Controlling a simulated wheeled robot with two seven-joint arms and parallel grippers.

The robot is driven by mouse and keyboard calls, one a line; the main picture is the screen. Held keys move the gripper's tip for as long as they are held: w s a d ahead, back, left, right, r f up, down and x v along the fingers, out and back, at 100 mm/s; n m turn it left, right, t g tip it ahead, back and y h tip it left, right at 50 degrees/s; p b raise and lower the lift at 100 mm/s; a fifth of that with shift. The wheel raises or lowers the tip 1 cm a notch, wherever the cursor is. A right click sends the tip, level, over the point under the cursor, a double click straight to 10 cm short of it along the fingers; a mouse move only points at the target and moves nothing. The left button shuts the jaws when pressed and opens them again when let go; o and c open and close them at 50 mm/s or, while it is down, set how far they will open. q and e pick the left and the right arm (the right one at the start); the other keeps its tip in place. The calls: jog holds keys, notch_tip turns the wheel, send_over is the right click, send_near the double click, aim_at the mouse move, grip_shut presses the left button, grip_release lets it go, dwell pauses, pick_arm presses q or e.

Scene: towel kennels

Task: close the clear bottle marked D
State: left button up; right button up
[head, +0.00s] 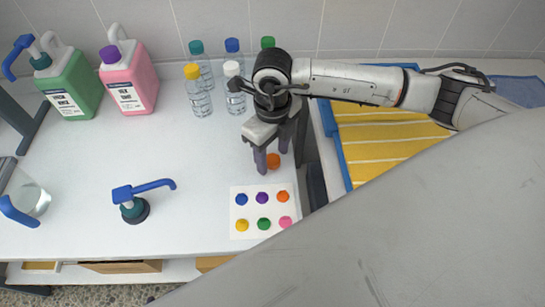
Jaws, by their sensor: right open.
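Several clear bottles with coloured caps stand at the back: teal (196,47), blue (232,45), green (268,42), yellow (192,71) and white (232,68). Another clear container (36,202) is at the left edge, partly cut off. I cannot read a letter D on any of them. My right gripper (272,153) points down with its fingers apart. A small orange round piece (273,161) shows at its fingertips; I cannot tell whether they touch it. The green-capped bottle is mostly hidden behind my right arm. My left gripper is not in view.
A white card (239,205) with several coloured dots lies near the front edge. A loose teal and blue pump head (134,203) is left of it. Green (75,84) and pink (133,79) jugs stand at back left. A blue-rimmed bin with yellow cloth (375,150) is at right.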

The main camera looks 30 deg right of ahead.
aim_at(272, 159)
jog(key=shift+f, duration=0.1)
jog(key=c, duration=1.1)
notch_tip(272, 159, up, 10)
jog(key=shift+b, duration=0.45)
